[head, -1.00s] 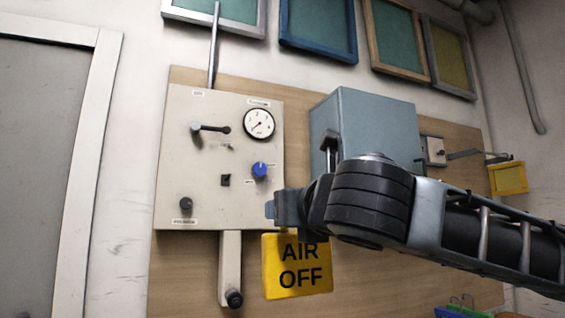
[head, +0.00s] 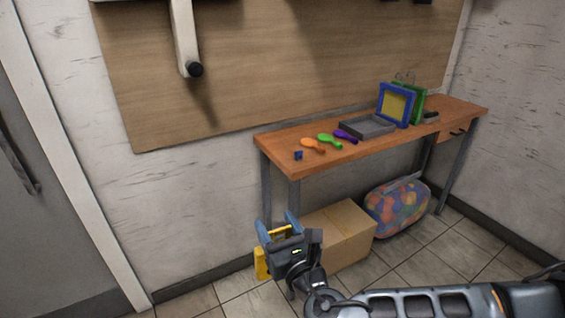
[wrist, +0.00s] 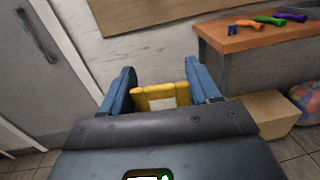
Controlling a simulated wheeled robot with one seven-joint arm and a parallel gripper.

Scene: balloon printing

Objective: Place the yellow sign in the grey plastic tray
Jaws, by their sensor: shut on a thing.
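My gripper (head: 277,228) is low in the head view, in front of the wooden table and left of the cardboard box. It is shut on the yellow sign (head: 261,264), which shows as a yellow edge between and below the jaws. In the wrist view the sign (wrist: 160,92) sits between the blue fingers; its lettering is not visible. The grey plastic tray (head: 352,129) lies flat on the tabletop, up and to the right of my gripper, and looks empty.
On the table (head: 300,168) lie orange (head: 313,146), green (head: 329,141) and purple (head: 345,136) items left of the tray. A blue frame (head: 396,105) stands right of it. The cardboard box (head: 338,232) and a bag of balloons (head: 397,207) are below. Open floor lies left.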

